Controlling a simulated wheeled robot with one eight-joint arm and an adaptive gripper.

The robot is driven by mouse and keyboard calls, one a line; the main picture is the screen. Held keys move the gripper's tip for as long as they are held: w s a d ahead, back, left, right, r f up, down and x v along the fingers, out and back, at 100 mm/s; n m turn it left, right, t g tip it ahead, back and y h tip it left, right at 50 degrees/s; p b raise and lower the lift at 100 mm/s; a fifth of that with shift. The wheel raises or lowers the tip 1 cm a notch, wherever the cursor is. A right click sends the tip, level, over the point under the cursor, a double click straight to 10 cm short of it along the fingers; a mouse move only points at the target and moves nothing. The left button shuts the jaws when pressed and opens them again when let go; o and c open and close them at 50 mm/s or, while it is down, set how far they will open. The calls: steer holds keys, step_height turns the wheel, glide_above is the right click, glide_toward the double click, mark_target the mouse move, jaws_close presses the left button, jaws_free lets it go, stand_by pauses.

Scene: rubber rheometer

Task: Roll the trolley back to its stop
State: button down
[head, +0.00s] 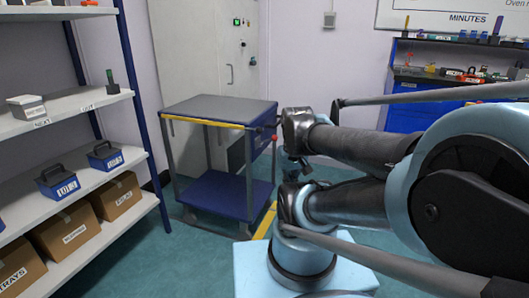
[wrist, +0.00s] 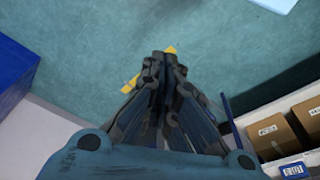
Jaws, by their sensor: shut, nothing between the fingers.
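The trolley (head: 218,108) stands upright on the green floor in the head view, left of my arm. It has a grey top with a yellow front strip, a blue lower shelf (head: 226,193) and grey legs. A red knob (head: 274,138) shows at its right side. My gripper (wrist: 165,56) is shut and empty in the wrist view, above bare floor and a yellow floor mark (wrist: 130,85). It is apart from the trolley's handle. No stop can be made out.
A shelf rack (head: 75,102) with blue carriers and cardboard boxes (head: 116,197) stands at the left. A grey cabinet (head: 207,50) is behind the trolley. A yellow floor line (head: 265,220) runs beside it. A blue bench (head: 405,118) stands at the back right. Floor in front is clear.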

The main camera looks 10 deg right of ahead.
steer(key=c, duration=2.1)
jaws_free()
steer(key=shift+c, duration=0.2)
steer(key=o, duration=0.5)
steer(key=shift+s+r, duration=0.3)
steer(key=shift+o, duration=0.5)
steer(key=shift+w+a+r, duration=0.2)
steer(key=shift+a+r, duration=0.05)
steer(key=shift+r, duration=0.05)
steer(key=w+r+m+t+y, duration=0.2)
steer(key=w+r+y, duration=0.15)
steer(key=w, duration=0.95)
steer(key=w+r+m+t+y, duration=0.1)
steer(key=w+r+m+y, duration=0.25)
steer(key=w, duration=1.05)
steer(key=m+t+y, duration=0.3)
steer(key=m+t, duration=0.1)
steer(key=t, duration=0.3)
glide_toward(279, 122)
steer(key=x, duration=0.4)
steer(key=d+x, duration=0.1)
steer(key=x, duration=0.2)
steer(key=w+x, duration=0.1)
steer(key=x, duration=0.3)
steer(key=shift+w+f, duration=0.3)
steer(key=shift+f, duration=0.1)
